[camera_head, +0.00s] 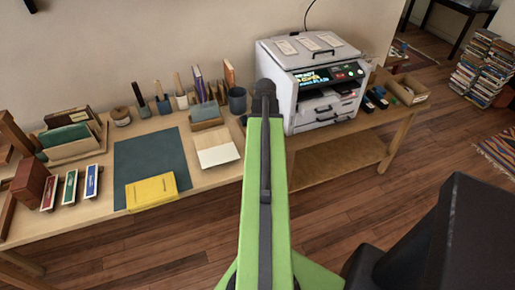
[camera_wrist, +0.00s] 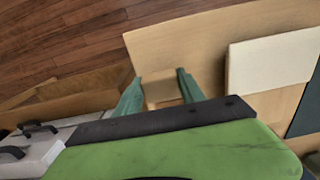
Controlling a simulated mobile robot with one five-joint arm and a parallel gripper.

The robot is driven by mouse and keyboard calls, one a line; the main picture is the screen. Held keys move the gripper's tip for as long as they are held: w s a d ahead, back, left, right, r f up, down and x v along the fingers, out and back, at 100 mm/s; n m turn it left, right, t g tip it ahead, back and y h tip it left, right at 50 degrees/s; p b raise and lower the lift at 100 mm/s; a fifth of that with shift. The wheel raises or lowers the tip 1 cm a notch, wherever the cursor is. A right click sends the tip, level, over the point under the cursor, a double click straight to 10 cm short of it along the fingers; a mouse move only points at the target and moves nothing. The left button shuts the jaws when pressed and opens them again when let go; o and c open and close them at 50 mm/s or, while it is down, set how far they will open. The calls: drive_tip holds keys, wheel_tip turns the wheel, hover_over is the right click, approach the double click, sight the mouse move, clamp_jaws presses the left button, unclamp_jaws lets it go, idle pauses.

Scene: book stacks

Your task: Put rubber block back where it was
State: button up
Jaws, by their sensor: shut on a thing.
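My gripper (camera_wrist: 160,84) shows in the wrist view with its two teal fingers pointing down at the wooden table (camera_wrist: 190,40). It is shut on a small tan block (camera_wrist: 162,90), which I take to be the rubber block. The block's colour is close to the table's, so its outline is faint. I cannot tell whether it touches the table. In the head view my green arm reaches over the table (camera_head: 225,175) between the printer and the cream pad, and it hides the gripper and the block.
A white printer (camera_head: 318,85) stands right of my arm. To the left lie a cream pad (camera_head: 217,152), a dark mat (camera_head: 150,160), a yellow book (camera_head: 152,191) and several stamp-like blocks (camera_head: 70,188). Cups with tools (camera_head: 237,100) line the back. An open box (camera_head: 408,90) sits at the right end.

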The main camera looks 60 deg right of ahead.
drive_tip(key=f+b, duration=0.1)
drive_tip(key=f, duration=0.1)
drive_tip(key=f+b, duration=0.2)
drive_tip(key=shift+w, duration=0.2)
drive_tip(key=shift+w+a+r, duration=0.1)
drive_tip(key=shift+a+r, duration=0.05)
drive_tip(key=shift+r, duration=0.05)
drive_tip(key=shift+f, duration=0.25)
drive_tip(key=o, duration=1.2)
drive_tip(key=shift+r, duration=0.1)
wheel_tip(320, 180, up, 13)
drive_tip(key=p, duration=1.2)
drive_tip(key=shift+f+p, duration=0.2)
drive_tip(key=shift+p, duration=0.1)
drive_tip(key=shift+f, duration=0.1)
